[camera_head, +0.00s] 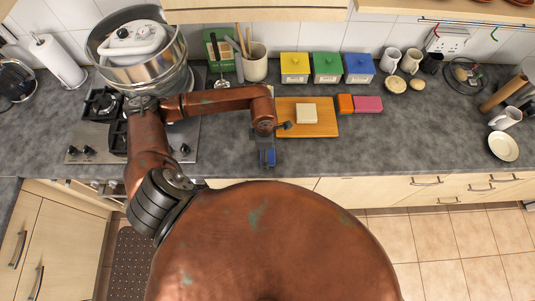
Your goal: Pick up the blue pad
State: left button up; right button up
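The blue pad (271,158) is small and lies near the front edge of the counter, just left of the wooden board. My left gripper (266,154) is over it, pointing down, and covers part of it. The fingers are too small and too dark against the pad to tell whether they are open or shut on it, or whether the pad is lifted. My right gripper is not in view.
A wooden board (322,128) with a cream block (307,114) lies right of my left gripper. An orange block (345,104) and a pink block (369,104) sit beyond it. A stove with a large pot (150,75) is at left. The front right counter is mostly clear.

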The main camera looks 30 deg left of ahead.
pick_arm(q)
jog(key=shift+f, duration=0.6)
jog(key=shift+c, duration=0.7)
jog(key=c, duration=0.9)
jog(key=shift+r, duration=0.1)
